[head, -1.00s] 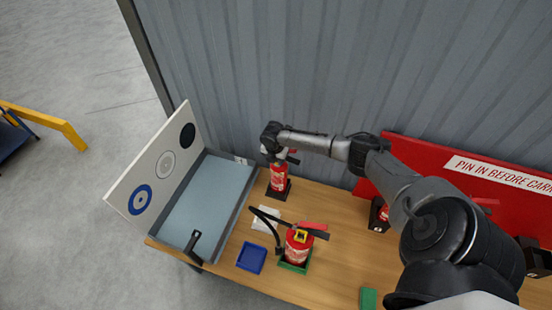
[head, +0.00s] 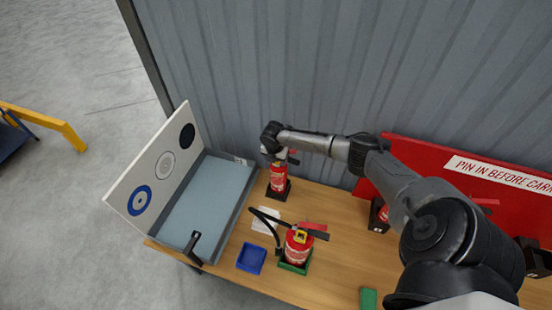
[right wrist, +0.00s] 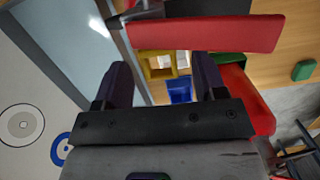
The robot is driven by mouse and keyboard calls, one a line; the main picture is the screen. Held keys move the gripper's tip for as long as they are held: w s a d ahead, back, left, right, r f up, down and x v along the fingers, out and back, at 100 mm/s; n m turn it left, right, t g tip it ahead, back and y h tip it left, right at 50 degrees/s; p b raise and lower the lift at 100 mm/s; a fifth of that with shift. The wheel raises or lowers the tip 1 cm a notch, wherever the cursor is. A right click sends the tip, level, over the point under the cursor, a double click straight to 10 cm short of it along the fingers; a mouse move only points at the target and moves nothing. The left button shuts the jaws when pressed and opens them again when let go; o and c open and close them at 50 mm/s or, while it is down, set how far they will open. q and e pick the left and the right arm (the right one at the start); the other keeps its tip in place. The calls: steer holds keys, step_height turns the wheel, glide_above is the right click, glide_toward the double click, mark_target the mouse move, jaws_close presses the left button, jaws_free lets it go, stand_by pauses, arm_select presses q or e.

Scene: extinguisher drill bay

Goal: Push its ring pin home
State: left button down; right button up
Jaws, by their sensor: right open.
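A red extinguisher (head: 278,183) stands upright in a dark base at the back of the table. My right gripper (head: 271,153) is at its top and hides much of its head. In the right wrist view my right gripper (right wrist: 162,88) has its fingers apart. A yellow ring (right wrist: 157,66) shows between and beyond the fingertips; I cannot tell whether they touch it, nor how deep the pin sits. A red lever (right wrist: 205,33) lies just beyond the fingers, with a black one behind it. My left gripper is not in view.
A second red extinguisher (head: 297,248) with a black hose stands in a green base in front, beside a blue tray (head: 251,257). A grey-blue tray (head: 205,197) with a target board (head: 158,165) is at left. A red sign board (head: 470,170) stands along the back right.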

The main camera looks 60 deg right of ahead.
step_height(320, 180, up, 14)
steer(key=a+b, duration=0.1)
steer(key=a, duration=0.1)
steer(key=shift+f, duration=0.15)
stand_by(0.4)
steer(key=shift+s, duration=0.1)
